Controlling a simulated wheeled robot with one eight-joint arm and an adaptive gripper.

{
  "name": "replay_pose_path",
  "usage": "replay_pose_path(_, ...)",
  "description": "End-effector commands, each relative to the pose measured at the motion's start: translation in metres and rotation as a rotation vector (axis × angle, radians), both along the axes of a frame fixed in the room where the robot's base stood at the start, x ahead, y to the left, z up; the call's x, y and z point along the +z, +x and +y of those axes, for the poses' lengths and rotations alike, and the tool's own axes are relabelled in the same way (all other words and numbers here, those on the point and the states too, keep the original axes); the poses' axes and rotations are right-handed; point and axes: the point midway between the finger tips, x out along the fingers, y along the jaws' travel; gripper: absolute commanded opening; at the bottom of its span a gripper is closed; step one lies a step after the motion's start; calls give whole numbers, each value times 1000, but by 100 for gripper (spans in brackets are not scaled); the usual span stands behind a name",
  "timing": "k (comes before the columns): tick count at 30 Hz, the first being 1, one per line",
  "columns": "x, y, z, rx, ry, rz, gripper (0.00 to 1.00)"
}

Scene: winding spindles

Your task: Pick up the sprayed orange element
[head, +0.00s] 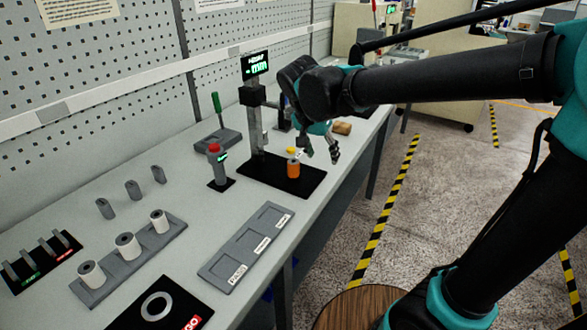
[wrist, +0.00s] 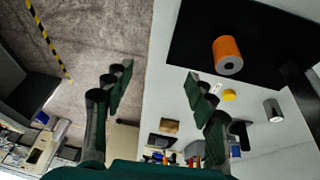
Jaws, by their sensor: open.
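The orange element (head: 293,169) is a small upright cylinder standing on a black mat (head: 262,178) under the measuring stand. In the wrist view the orange element (wrist: 228,54) shows its grey end with a small hole, and lies to the right of the fingers. My gripper (head: 321,151) is open and empty, just beyond and to the right of the element in the head view. In the wrist view its two fingers (wrist: 158,92) are spread wide with nothing between them. The fingers and the element are apart.
A measuring stand (head: 252,115) with a lit display rises behind the mat. A red-topped post (head: 217,165) stands left of it. A grey tray (head: 245,245) and white spools (head: 126,245) are nearer. A yellow piece (wrist: 229,94) and wooden block (head: 342,128) lie close by.

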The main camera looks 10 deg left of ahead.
Motion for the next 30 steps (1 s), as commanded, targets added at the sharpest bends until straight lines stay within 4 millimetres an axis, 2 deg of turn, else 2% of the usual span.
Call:
replay_pose_path(1,14,-5,27,-10,-5,-20,56)
replay_pose_path(6,51,-23,87,-88,-8,-96,56)
replay_pose_path(9,65,-33,109,-118,-3,-129,56)
replay_pose_path(12,73,-38,120,-138,2,-150,56)
replay_pose_path(17,64,-35,122,-150,4,-159,56)
replay_pose_path(30,-10,2,100,-149,4,-158,56)
